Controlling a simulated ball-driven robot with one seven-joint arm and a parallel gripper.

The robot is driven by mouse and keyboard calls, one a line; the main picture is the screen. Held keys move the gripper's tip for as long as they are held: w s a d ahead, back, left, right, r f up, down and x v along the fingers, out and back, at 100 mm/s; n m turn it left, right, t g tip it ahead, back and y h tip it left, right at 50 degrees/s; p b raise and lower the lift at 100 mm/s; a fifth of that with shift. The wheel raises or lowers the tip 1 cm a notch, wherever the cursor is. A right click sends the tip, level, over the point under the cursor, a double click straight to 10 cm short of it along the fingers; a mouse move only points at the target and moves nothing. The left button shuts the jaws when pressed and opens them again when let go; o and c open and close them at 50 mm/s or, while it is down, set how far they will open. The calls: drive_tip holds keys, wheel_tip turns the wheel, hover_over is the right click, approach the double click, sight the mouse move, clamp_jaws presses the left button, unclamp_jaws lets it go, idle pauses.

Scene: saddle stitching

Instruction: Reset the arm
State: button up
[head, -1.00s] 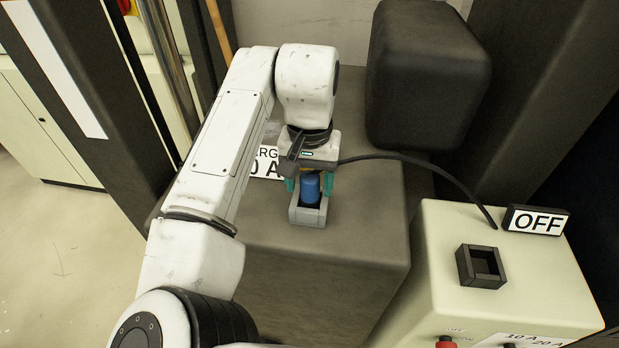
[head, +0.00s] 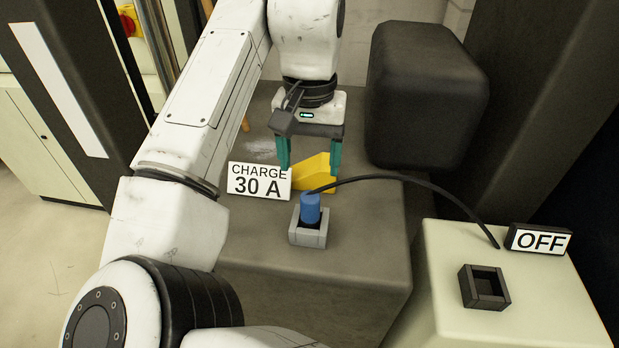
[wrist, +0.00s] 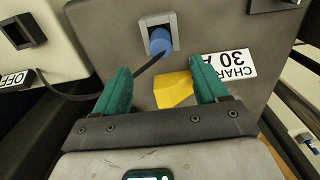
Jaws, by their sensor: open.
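My gripper (head: 310,158) is open and empty, with green fingers, raised above and behind the blue plug. In the wrist view the gripper (wrist: 160,88) shows its two fingers spread wide with nothing between them. The blue plug (head: 310,208) stands upright in a grey square socket (head: 308,238) on the dark grey block; it also shows in the wrist view (wrist: 159,42). A black cable runs from the plug to the cream box. The plug and the fingers are apart. My white arm reaches in from the lower left.
A "CHARGE 30 A" sign (head: 259,181) and a yellow piece (head: 316,173) are on the grey block. A cream box (head: 535,295) at right bears an empty dark socket (head: 484,287) and an "OFF" sign (head: 540,239). A large black block (head: 425,98) stands at the back right.

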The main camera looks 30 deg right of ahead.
drive_tip(key=shift+r, duration=1)
